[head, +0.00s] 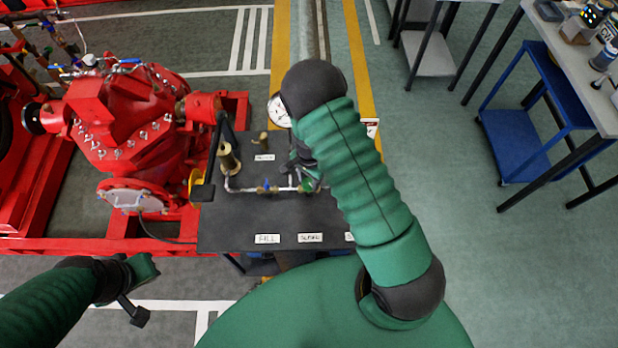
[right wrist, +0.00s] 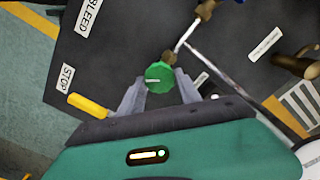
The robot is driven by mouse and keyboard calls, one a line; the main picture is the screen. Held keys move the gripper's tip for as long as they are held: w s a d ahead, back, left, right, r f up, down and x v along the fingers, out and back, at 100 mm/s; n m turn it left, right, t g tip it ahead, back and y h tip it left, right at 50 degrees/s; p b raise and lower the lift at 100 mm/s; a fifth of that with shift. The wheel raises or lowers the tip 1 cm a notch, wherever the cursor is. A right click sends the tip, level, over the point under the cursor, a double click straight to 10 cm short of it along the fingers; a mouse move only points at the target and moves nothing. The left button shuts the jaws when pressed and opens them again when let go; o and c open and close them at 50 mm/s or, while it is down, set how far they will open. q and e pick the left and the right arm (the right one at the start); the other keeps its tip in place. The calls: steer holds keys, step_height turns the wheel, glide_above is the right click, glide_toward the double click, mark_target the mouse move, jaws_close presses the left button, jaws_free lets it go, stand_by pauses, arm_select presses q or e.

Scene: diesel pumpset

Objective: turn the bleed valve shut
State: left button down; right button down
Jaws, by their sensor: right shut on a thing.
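The bleed valve has a round green knob with a white mark, at the end of a thin pipe over the dark panel. In the right wrist view the green knob (right wrist: 158,76) sits between the two grey fingers of my right gripper (right wrist: 160,88), which is shut on it. A "BLEED" label (head: 310,238) lies at the panel's front. My left gripper (head: 140,292) hangs at the lower left, away from the panel; its jaw opening is unclear.
A blue-handled valve (head: 266,187) and a brass cup (head: 228,160) sit along the pipe. A yellow handle (right wrist: 88,105) is close to my right gripper, near the "STOP" label (right wrist: 66,78). The red pumpset (head: 120,130) stands left. Floor right of the panel is clear.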

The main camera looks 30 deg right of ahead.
mark_target(308, 182)
steer(key=m+p, duration=0.1)
steer(key=m, duration=0.3)
steer(key=shift+m+p, duration=0.4)
steer(key=shift+m, duration=1.3)
steer(key=shift+a, duration=0.1)
steer(key=c, duration=0.8)
jaws_free()
steer(key=shift+c, duration=0.2)
step_height(308, 182, up, 17)
steer(key=shift+f, duration=0.15)
